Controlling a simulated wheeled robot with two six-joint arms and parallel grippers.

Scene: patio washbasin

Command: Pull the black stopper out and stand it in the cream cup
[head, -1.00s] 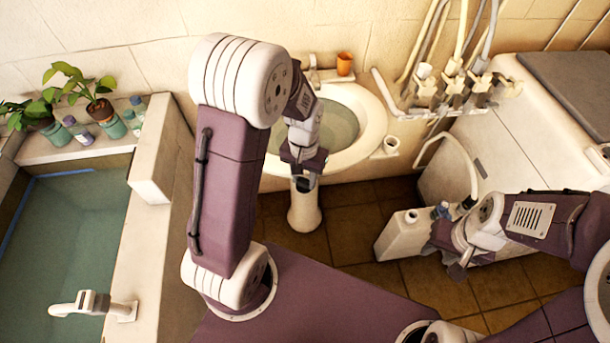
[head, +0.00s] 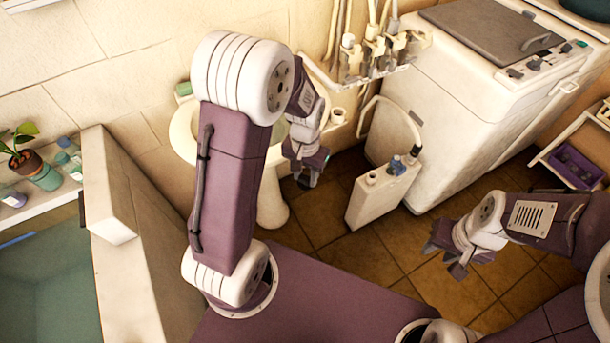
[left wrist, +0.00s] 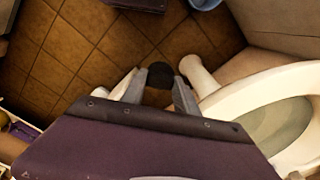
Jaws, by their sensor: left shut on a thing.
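My left gripper (head: 306,178) is in the air to the right of the basin, in front of the cream cup in the head view. In the left wrist view its fingers (left wrist: 150,86) are shut on the black stopper (left wrist: 160,72), whose dark round end shows between them. The cream cup (head: 338,116) stands on a small ledge by the wall, right of the basin. The cup does not show clearly in the left wrist view. My right gripper (head: 444,257) is open and empty over the tiled floor.
The washbasin (head: 182,135) is partly hidden by my left arm; its rim also shows in the left wrist view (left wrist: 295,95). A white canister (head: 378,195) stands on the floor before a white machine (head: 480,110). Hoses hang above the ledge. A low wall (head: 125,210) is at left.

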